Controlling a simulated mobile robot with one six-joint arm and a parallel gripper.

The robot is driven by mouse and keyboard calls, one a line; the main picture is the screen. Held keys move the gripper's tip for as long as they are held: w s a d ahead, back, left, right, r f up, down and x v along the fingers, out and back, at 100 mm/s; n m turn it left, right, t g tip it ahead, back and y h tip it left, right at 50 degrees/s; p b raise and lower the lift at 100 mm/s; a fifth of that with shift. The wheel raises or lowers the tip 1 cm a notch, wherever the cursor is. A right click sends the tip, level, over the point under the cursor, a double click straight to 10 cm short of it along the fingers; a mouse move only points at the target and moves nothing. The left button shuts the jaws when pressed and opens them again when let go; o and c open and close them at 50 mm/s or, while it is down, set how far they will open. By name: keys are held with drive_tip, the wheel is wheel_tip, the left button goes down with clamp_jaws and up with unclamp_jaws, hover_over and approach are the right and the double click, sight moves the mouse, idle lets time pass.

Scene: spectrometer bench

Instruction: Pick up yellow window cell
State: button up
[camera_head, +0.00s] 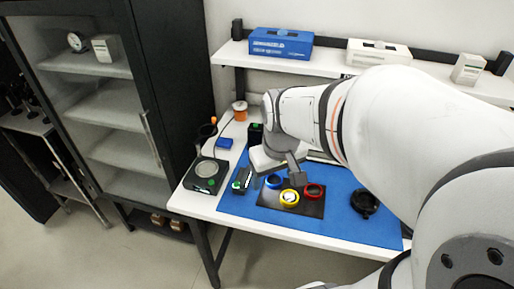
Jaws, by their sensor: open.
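The yellow window cell (289,198) is a yellow ring with a pale centre. It lies on a dark plate on the blue mat (340,224), between a blue ring-shaped cell (273,182) and a red ring-shaped cell (314,191). My gripper (278,178) is open and sits just behind and above the yellow cell. One dark finger shows close to the yellow cell's back edge; the other is hard to make out. I see no contact, but cannot tell the height gap. My arm comes in from the right and hides part of the bench.
A round-topped black device (206,174) stands at the bench's left. A small black instrument (242,180) is left of the cells. A black round object (364,203) lies to the right. A shelf (235,53) with boxes runs behind; a dark cabinet stands left.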

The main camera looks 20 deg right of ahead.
sight(290, 197)
drive_tip(key=shift+o, duration=0.4)
drive_tip(key=w+d+f, duration=0.2)
drive_tip(key=d+f, duration=0.1)
drive_tip(key=w+d+f+g, duration=0.1)
drive_tip(key=w+d+f, duration=0.1)
drive_tip(key=w+f, duration=0.1)
drive_tip(key=w+d+f+n+g, duration=0.1)
drive_tip(key=w+d+f, duration=0.1)
drive_tip(key=f, duration=0.3)
drive_tip(key=shift+w+d+f+b, duration=0.1)
drive_tip(key=shift+w+d+b, duration=0.25)
drive_tip(key=shift+d, duration=0.45)
drive_tip(key=shift+d+f, duration=0.15)
drive_tip(key=shift+f, duration=0.2)
drive_tip(key=f, duration=0.2)
drive_tip(key=f+p, duration=0.1)
drive_tip(key=f, duration=0.4)
drive_tip(key=shift+s+d+f+p, duration=0.1)
drive_tip(key=shift+s+f+p, duration=0.2)
drive_tip(key=c, duration=1.1)
